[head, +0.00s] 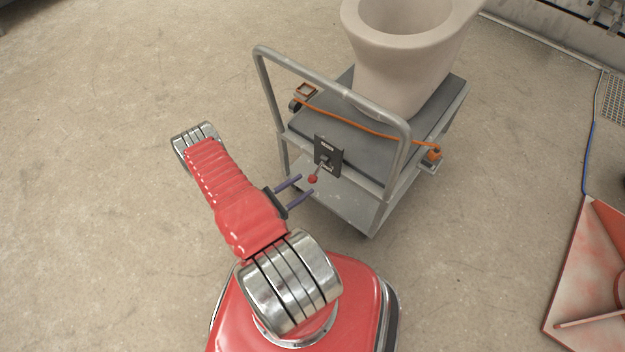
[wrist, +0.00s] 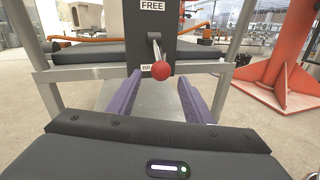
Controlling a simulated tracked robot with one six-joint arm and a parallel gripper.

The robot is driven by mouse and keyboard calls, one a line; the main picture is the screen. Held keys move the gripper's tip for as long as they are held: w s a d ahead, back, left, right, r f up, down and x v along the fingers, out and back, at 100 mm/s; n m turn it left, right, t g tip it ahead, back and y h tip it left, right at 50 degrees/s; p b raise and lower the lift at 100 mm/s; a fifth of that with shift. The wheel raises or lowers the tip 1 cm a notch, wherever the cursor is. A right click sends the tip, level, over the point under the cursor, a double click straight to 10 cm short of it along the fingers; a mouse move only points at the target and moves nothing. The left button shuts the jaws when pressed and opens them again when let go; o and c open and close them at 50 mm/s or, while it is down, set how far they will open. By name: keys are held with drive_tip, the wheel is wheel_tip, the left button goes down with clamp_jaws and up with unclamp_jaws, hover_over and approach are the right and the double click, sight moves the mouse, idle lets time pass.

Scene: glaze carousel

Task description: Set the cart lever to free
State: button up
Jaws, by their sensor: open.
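The cart (head: 385,190) is a grey two-deck trolley with a tube handle. On its near end is a dark lever plate (head: 328,152); in the wrist view the plate (wrist: 150,30) reads FREE at the top, with a partly hidden label at the bottom. In the wrist view the ball appears between and above the fingers; contact is not visible.
A large pale toilet-shaped piece (head: 403,60) stands on the cart's top deck, with an orange strap (head: 365,129) across in front of it. The cart's handle (head: 330,75) rises above the plate. An orange-red stand (head: 595,275) is at right. Floor at left is clear.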

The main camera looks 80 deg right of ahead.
sight(312, 179)
drive_tip(key=shift+x, duration=2.8)
clamp_jaws()
